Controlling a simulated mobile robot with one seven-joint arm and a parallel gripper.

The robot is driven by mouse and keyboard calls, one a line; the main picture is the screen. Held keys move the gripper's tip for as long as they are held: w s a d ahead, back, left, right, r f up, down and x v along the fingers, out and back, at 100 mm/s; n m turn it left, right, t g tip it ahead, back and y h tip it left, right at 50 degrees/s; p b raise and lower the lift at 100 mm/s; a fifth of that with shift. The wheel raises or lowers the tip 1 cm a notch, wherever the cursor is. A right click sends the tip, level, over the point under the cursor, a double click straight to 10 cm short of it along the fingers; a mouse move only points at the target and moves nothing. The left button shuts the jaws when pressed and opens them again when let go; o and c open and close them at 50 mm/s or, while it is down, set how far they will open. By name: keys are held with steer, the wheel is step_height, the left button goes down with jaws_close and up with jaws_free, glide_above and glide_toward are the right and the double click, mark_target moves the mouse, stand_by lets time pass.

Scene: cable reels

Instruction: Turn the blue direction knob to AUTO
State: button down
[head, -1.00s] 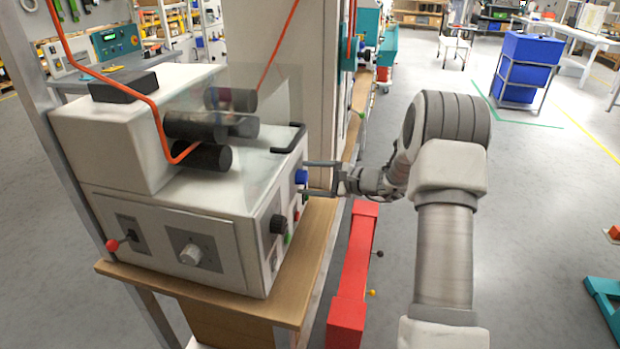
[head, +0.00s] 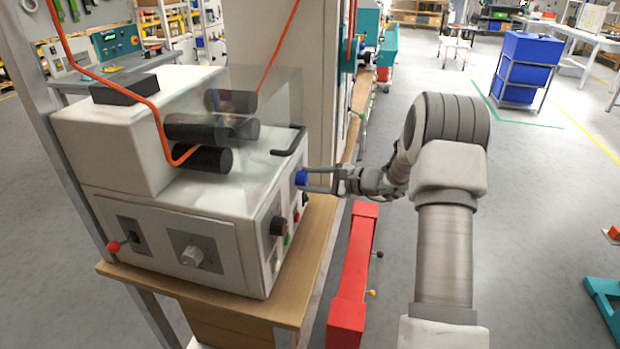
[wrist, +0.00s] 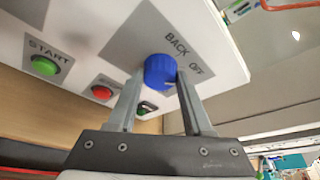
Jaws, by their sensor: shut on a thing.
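The blue direction knob (head: 301,178) sits on the right side panel of the white machine (head: 165,190). In the wrist view the blue knob (wrist: 160,71) is between the two fingers, on a grey plate with the words BACK and OFF showing. The AUTO mark does not show; the knob and fingers cover part of the plate. My gripper (head: 312,179) reaches the panel from the right. In the wrist view my gripper (wrist: 158,90) is shut on the knob, one finger on each side. The knob's pointer is not readable.
In the wrist view a green START button (wrist: 45,65) and a red button (wrist: 102,93) lie left of the knob. A clear guard and black handle (head: 290,142) are just above. A red post (head: 353,270) stands below my arm.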

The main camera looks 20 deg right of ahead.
steer(key=m+g+p, duration=0.1)
steer(key=p, duration=0.1)
steer(key=m+p, duration=0.1)
steer(key=p, duration=0.1)
steer(key=shift+w+d+r+m+g, duration=0.1)
steer(key=shift+r+m+g, duration=0.2)
steer(key=shift+g, duration=0.1)
steer(key=m+g+y+p, duration=0.1)
steer(key=m+p, duration=0.2)
steer(key=shift+w+d+f+g, duration=0.1)
steer(key=shift+f+g, duration=0.05)
steer(key=shift+g, duration=0.25)
steer(key=m+g, duration=0.1)
steer(key=m+y, duration=0.1)
steer(key=m, duration=0.1)
steer(key=shift+w+f+g, duration=0.15)
steer(key=shift+f+g, duration=0.05)
steer(key=shift+g, duration=0.2)
steer(key=shift+w+d+m+g+y+b, duration=0.1)
steer(key=shift+m+g+y+b, duration=0.2)
steer(key=shift+m+y, duration=0.35)
steer(key=shift+m+g+y+b, duration=0.15)
steer(key=shift+m+g+y, duration=0.25)
steer(key=shift+m, duration=0.55)
steer(key=shift+c, duration=1.6)
jaws_free()
